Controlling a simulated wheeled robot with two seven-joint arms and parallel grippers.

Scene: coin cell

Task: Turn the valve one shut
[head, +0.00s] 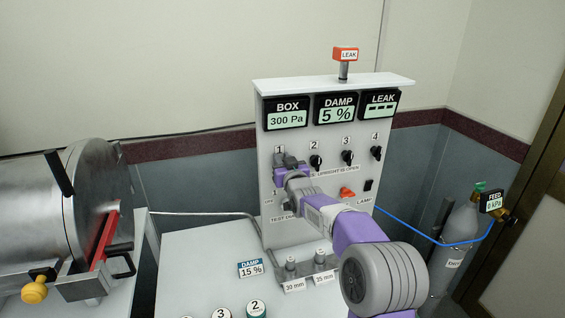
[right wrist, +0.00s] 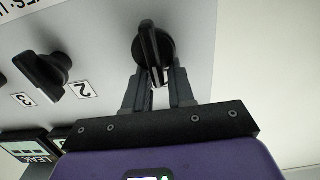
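Valve one is a black knob under the label 1 on the white panel (head: 330,225). In the head view my right gripper (head: 285,165) is in front of it and mostly hides it. In the right wrist view the valve one knob (right wrist: 153,45) shows its bar roughly along the picture's vertical. My right gripper's two grey fingers (right wrist: 158,85) stand apart, with the near end of the bar between their tips. I cannot tell whether they touch it. My left gripper is not in view.
Valve two (head: 316,161), valve three (head: 347,157) and valve four (head: 376,153) sit right of valve one. The displays above read BOX (head: 286,114) 300 Pa, DAMP (head: 336,108) 5 % and LEAK (head: 380,104) dashes. A steel chamber (head: 85,200) stands at left, a gas cylinder (head: 458,230) at right.

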